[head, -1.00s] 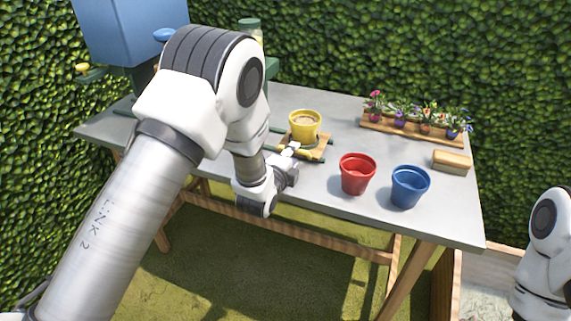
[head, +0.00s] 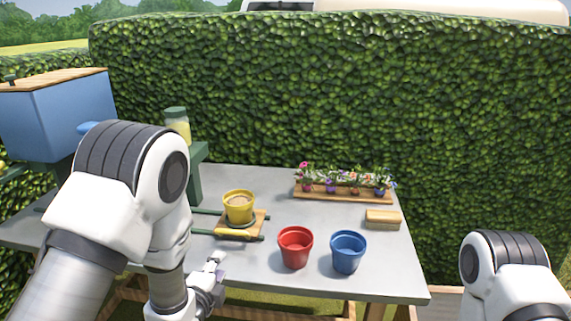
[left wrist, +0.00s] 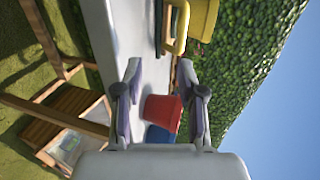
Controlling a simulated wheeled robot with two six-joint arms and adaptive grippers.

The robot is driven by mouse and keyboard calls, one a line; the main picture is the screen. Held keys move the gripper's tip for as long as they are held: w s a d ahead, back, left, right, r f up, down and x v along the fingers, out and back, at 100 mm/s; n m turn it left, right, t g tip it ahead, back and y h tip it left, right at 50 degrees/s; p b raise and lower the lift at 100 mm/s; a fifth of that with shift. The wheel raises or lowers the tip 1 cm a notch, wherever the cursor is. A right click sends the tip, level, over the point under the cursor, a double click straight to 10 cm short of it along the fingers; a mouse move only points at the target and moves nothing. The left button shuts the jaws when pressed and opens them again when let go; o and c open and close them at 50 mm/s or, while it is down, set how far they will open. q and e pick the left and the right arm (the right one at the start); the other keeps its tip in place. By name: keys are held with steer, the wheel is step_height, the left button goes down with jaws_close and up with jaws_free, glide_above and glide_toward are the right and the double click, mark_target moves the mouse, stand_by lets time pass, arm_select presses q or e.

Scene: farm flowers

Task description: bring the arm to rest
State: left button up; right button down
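My left gripper (head: 216,268) is at the table's front edge, in front of the yellow pot (head: 239,206) and left of the red pot (head: 295,248). In the left wrist view its two fingers (left wrist: 160,78) are apart with nothing between them. The yellow pot, filled with brownish soil, stands upright on a small wooden board (head: 256,222) with a yellow handle-like bar at its front. Part of my left arm covers the table's left side. Of my right arm only an upper part shows at the lower right; its gripper is out of view.
The red pot and the blue pot (head: 347,252) stand on the grey table (head: 390,275). Behind them are a wooden flower tray (head: 340,196) and a wooden block or brush (head: 383,219). A blue box (head: 58,118) and a jar (head: 177,124) are at left. A hedge (head: 350,90) stands behind.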

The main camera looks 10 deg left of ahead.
arm_select(q)
steer(key=s+a+f+n+g+p, duration=0.2)
steer(key=s+f+g, duration=0.1)
steer(key=s+f, duration=0.4)
steer(key=s+a+f+n+g+p, duration=0.2)
steer(key=s+f+g, duration=0.2)
steer(key=s+f, duration=0.3)
steer(key=s+f+n+g, duration=0.3)
steer(key=s+n+g, duration=0.1)
steer(key=s+n, duration=0.3)
steer(key=s+f+n+g, duration=0.3)
steer(key=s+n, duration=0.4)
steer(key=s, duration=0.5)
steer(key=shift+n+g+p, duration=0.3)
steer(key=shift+n+g, duration=0.1)
steer(key=shift+g, duration=0.1)
